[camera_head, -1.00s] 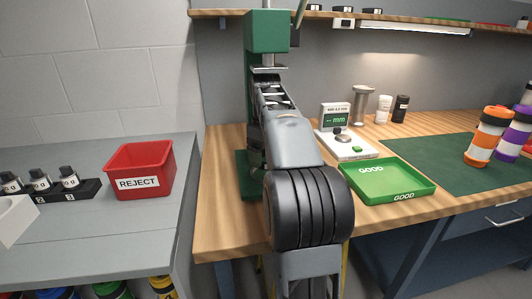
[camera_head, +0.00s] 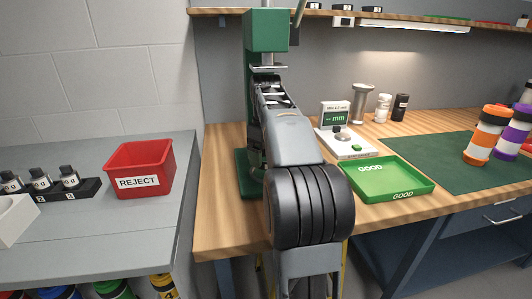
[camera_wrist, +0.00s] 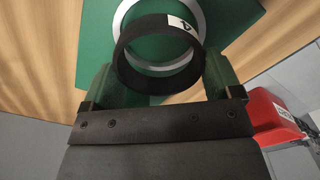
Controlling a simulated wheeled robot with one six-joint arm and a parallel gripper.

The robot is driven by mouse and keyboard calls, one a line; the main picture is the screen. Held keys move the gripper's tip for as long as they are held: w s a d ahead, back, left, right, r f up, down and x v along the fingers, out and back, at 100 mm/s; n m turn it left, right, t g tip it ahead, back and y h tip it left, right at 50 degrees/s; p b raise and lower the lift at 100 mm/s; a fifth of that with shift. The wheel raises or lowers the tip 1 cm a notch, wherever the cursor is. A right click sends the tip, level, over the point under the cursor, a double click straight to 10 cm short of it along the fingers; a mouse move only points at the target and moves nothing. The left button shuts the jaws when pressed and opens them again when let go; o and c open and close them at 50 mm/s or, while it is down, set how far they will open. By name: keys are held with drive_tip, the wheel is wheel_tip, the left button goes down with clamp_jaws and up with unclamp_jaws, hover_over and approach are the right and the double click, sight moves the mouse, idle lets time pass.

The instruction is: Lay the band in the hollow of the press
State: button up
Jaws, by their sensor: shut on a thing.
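The band (camera_wrist: 150,84) is a black ring with a white tag bearing a dark mark. My gripper (camera_wrist: 160,75) is shut on it, with a finger at each side in the wrist view. Beyond the band, a silver ring (camera_wrist: 199,22) lies on the green base (camera_wrist: 95,40) of the press. The band overlaps this ring in the picture, a little nearer to me and slightly left, and looks held above it. In the head view the green press (camera_head: 266,32) stands at the bench's left end. My arm hides the band and most of the press base there.
Right of the press are a gauge with a display (camera_head: 335,114), a green GOOD tray (camera_head: 405,185) and a green mat (camera_head: 435,150) with striped tubes. A red REJECT bin (camera_head: 140,170) stands on the grey table to the left.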

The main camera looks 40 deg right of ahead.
drive_tip(key=shift+f+b, duration=0.95)
drive_tip(key=shift+f, duration=0.8)
drive_tip(key=o, duration=0.7)
drive_tip(key=shift+o, duration=0.2)
